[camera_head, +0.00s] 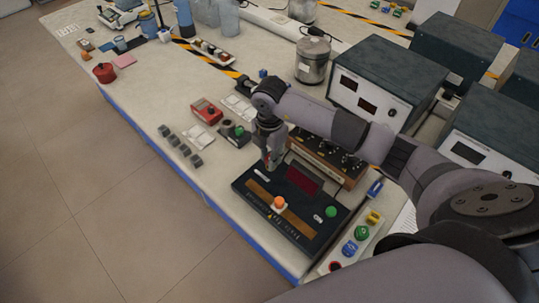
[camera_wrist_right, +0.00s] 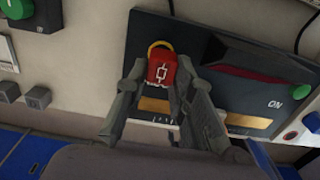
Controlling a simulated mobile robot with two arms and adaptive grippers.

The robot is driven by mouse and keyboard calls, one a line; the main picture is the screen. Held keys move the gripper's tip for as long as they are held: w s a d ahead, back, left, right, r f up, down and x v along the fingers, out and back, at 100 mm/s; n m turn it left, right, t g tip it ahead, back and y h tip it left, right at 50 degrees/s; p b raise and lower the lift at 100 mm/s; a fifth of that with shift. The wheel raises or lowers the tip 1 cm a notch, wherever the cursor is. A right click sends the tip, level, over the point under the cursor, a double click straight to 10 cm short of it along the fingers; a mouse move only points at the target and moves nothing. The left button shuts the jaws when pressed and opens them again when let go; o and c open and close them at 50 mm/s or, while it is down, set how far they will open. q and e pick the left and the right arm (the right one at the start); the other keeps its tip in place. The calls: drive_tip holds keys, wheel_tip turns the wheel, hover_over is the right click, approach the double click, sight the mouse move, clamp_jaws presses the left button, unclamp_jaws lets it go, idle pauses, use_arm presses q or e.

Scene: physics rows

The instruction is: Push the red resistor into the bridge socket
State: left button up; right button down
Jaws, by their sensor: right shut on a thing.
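The red resistor (camera_wrist_right: 162,70) is a small red block with a white symbol and a yellow-orange end, seen in the right wrist view. My right gripper (camera_wrist_right: 160,76) is shut on it, one finger on each side. In the head view my right gripper (camera_head: 270,164) points down at the back left part of the black bridge console (camera_head: 256,200). The console has a dark red display, a gold strip, an orange knob and a green button. The socket itself is hidden, so I cannot tell whether the resistor sits in it. My left gripper is not in view.
Red (camera_head: 206,111) and green-topped blocks stand behind the console. Several grey blocks (camera_head: 180,146) lie to its left near the table edge. A knobbed wooden box (camera_head: 328,156) stands behind it, and a tray of coloured pieces (camera_head: 352,240) is at its right.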

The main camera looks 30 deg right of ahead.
drive_tip(key=shift+f+b, duration=0.5)
drive_tip(key=shift+f, duration=0.3)
idle(0.4)
drive_tip(key=c, duration=1.3)
unclamp_jaws()
drive_tip(key=o, duration=0.4)
drive_tip(key=shift+r, duration=0.15)
drive_tip(key=shift+r+p, duration=2.65)
drive_tip(key=shift+r, duration=0.55)
